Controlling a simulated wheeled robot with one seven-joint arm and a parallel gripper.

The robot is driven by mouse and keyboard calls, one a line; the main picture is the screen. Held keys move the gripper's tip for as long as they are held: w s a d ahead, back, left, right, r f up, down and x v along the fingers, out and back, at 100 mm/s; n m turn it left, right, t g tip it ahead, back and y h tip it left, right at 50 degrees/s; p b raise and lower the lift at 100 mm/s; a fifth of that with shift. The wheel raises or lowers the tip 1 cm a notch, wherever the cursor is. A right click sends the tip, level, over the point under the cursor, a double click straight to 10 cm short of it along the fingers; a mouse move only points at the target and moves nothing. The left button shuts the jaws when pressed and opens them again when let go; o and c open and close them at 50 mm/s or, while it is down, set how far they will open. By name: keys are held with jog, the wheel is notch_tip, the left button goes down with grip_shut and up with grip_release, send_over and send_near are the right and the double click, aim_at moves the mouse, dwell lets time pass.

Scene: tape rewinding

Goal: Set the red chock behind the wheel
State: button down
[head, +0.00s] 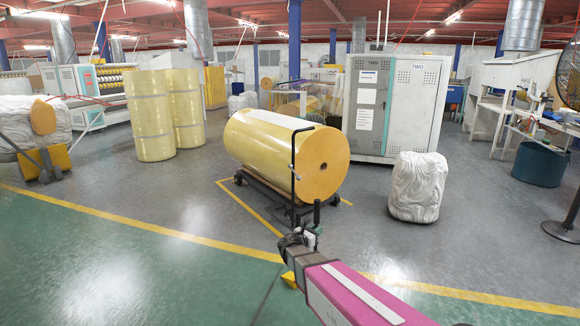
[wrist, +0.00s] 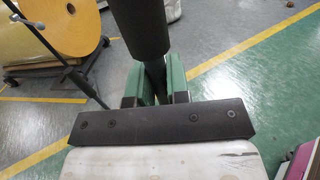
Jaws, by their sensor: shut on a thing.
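No red chock can be made out in either view. A dark upright rod (head: 317,212) is held in my gripper (head: 303,240); it shows as a thick dark cylinder (wrist: 146,32) in the wrist view. The green fingers (wrist: 152,85) are shut around its lower part. A small yellow piece (head: 289,279) shows just below the gripper; I cannot tell whether it joins the rod. The black cart (head: 265,196) carries a big yellow tape roll (head: 270,150) beyond my gripper. A small cart wheel (head: 345,202) shows at its right.
The cart's tall black handle (head: 293,165) stands just behind my gripper. A white wrapped bundle (head: 418,187) stands right of the cart, before a grey cabinet (head: 395,105). Yellow upright rolls (head: 150,115) stand at the left. The green floor (head: 130,270) in front is clear.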

jog(key=s+d+r, duration=0.3)
jog(key=s+r, duration=0.4)
jog(key=r, duration=0.1)
jog(key=s+d+r+m+g+h, duration=0.1)
jog(key=s+d+r, duration=0.3)
jog(key=s+r, duration=0.4)
jog(key=shift+d+g, duration=0.15)
jog(key=shift+g, duration=0.15)
jog(key=shift+d+r, duration=0.1)
jog(key=shift+d, duration=0.05)
